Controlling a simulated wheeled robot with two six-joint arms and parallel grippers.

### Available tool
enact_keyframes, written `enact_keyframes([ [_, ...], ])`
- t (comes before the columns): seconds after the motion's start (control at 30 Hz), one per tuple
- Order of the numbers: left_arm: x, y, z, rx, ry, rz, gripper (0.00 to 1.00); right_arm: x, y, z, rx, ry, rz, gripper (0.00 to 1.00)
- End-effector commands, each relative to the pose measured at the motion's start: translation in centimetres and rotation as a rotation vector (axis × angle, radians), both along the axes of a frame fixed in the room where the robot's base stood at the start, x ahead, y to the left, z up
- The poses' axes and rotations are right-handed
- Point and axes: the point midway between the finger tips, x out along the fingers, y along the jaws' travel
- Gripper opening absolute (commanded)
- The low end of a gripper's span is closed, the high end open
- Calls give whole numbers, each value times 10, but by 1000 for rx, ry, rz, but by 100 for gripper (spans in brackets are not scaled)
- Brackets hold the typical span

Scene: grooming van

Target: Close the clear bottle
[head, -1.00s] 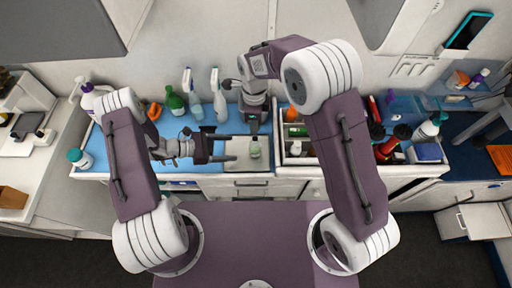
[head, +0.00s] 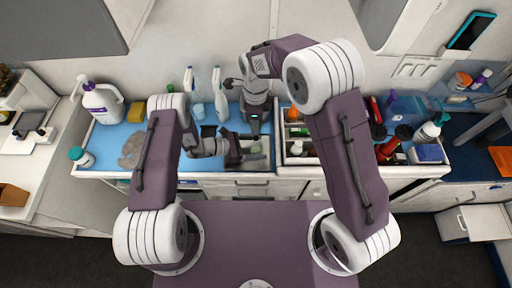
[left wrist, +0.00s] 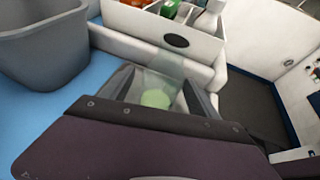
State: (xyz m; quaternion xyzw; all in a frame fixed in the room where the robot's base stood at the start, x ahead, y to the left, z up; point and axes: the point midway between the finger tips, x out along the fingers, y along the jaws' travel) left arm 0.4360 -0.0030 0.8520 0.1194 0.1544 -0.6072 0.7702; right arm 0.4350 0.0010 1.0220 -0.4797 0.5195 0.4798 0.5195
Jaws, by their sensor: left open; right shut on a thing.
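The clear bottle, with something pale green in it, stands near the front edge of the blue counter and is partly hidden in the head view. In the left wrist view the clear bottle (left wrist: 158,93) shows between the fingers of my left gripper. My left gripper (head: 254,150) is open around the bottle, coming in from the left. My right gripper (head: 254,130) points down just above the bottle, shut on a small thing. That thing is too small and hidden to identify; I cannot tell whether it touches the bottle.
A white divided caddy (head: 284,158) stands close on the right. A grey bin (left wrist: 45,45) shows in the left wrist view. Spray bottles (head: 219,92) stand behind.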

Motion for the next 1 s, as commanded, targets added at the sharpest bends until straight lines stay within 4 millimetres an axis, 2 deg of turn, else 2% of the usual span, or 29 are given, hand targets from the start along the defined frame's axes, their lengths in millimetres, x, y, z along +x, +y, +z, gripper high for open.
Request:
enact_keyframes([
  [0.2, 0, 0, 0, 0, 0, 0, 70, 0, 0, 0, 0, 0, 0, 0],
  [0.4, 0, 0, 0, 0, 0, 0, 14, 0, 0, 0, 0, 0, 0, 0],
  [0.47, 0, 0, 0, 0, 0, 0, 0, 0, 0, 0, 0, 0, 0, 0],
  [0.63, 0, 0, 0, 0, 0, 0, 0, 0, 0, -2, 0, 1, 0, 0],
  [0.9, 0, 0, 0, 0, 0, 0, 0, -1, -1, -42, -2, 3, 0, 0],
  [1.0, 0, 0, 0, 0, 0, 0, 0, 0, 0, -49, -2, 1, 0, 0],
])
